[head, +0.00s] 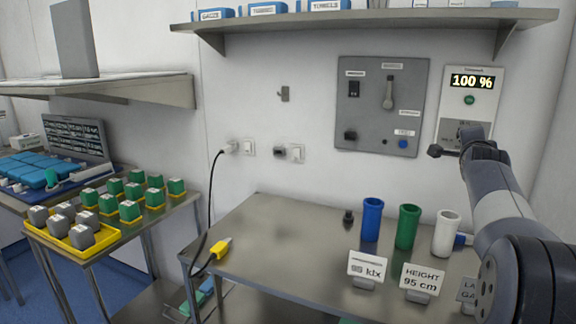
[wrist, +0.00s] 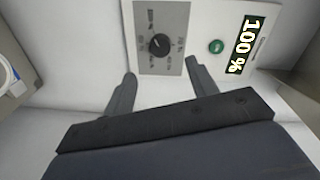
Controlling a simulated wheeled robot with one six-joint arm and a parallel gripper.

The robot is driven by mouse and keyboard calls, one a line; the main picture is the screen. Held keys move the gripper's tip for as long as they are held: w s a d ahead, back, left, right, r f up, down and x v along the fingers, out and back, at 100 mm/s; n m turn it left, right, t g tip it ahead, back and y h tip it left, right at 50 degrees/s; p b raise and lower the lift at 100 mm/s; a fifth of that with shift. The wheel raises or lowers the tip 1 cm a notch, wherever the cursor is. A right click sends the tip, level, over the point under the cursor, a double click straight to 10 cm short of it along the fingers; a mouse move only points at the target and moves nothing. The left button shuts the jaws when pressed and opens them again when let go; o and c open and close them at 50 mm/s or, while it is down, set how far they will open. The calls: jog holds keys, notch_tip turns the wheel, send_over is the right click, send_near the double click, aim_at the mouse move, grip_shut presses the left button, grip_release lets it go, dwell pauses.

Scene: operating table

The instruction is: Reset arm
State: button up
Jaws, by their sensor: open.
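My arm reaches in from the right in the head view, raised above the steel table (head: 290,235). My gripper (wrist: 158,82) is open and empty in the wrist view, its two fingers spread apart. It faces a wall unit with a black dial (wrist: 159,44), a green button (wrist: 216,46) and a display reading 100 % (wrist: 245,45). The dial lies between and beyond the fingertips, with no contact visible. In the head view the unit's display (head: 473,81) shows, while my arm partly hides its lower part.
A grey switch panel (head: 382,105) is left of the unit. Blue (head: 371,220), green (head: 407,227) and white (head: 446,234) cups stand on the table behind label cards (head: 422,282). A shelf (head: 370,18) overhangs. A yellow plug (head: 220,248) lies at the table's left edge.

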jog(key=p+x, duration=0.1)
jog(key=x, duration=0.8)
jog(key=shift+a, duration=0.1)
jog(key=f+b+v, duration=0.1)
jog(key=v, duration=1)
jog(key=w+d+n, duration=0.5)
jog(key=w+n, duration=0.4)
jog(key=n, duration=0.9)
jog(key=shift+w+n+t+h+b, duration=0.3)
jog(key=shift+w+n+h+b, duration=0.05)
jog(key=shift+n+h+b, duration=0.05)
dwell(0.6)
jog(key=shift+r, duration=0.15)
